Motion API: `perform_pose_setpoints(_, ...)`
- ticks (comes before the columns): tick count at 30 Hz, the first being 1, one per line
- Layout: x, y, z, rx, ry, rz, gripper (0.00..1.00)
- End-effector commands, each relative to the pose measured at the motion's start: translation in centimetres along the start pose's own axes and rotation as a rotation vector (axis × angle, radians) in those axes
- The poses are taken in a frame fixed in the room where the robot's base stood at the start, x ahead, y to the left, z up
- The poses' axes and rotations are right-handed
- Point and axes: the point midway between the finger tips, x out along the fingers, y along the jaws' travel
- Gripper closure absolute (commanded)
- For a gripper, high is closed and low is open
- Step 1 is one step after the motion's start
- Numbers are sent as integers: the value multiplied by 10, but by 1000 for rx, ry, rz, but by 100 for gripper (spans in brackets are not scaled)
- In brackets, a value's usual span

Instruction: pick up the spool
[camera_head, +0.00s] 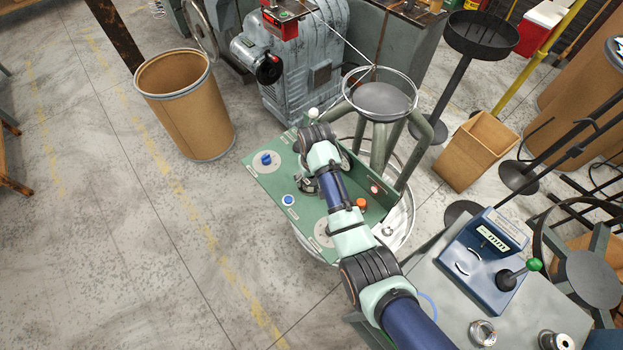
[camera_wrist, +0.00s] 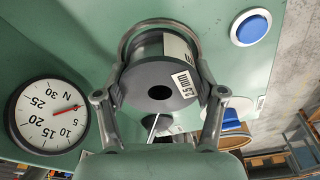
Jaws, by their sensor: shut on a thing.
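In the wrist view, a dark grey spool (camera_wrist: 142,84) with a round centre hole and a white "2.5 mm" label sits between the two fingers of my gripper (camera_wrist: 161,88). The fingers close on it from the left and right sides. A metal ring curves around its far side. Green panel surface shows behind the spool; I cannot tell whether they touch. In the head view, my gripper (camera_head: 307,184) is over the green panel (camera_head: 268,182), and my wrist hides most of the held spool.
The panel carries a dial gauge (camera_wrist: 47,116) and a blue button (camera_wrist: 250,27) close to the fingers. An orange knob (camera_head: 360,203) is right of my arm. A grey table (camera_head: 440,285) at lower right holds a blue device (camera_head: 485,255). Floor at left is clear.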

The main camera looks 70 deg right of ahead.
Motion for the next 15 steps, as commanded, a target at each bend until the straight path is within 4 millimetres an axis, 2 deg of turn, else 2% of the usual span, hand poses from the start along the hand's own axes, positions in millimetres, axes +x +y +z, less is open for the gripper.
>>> perform_pose_setpoints(1, 0, 0, 0, 0, 0, 0, 58)
perform_pose_setpoints(6, -1, 0, -1, 0, 2, 0, 84)
perform_pose_setpoints(12, -2, 0, -1, 0, 2, 0, 84)
perform_pose_setpoints(15, -10, 0, -3, 0, 3, 0, 84)
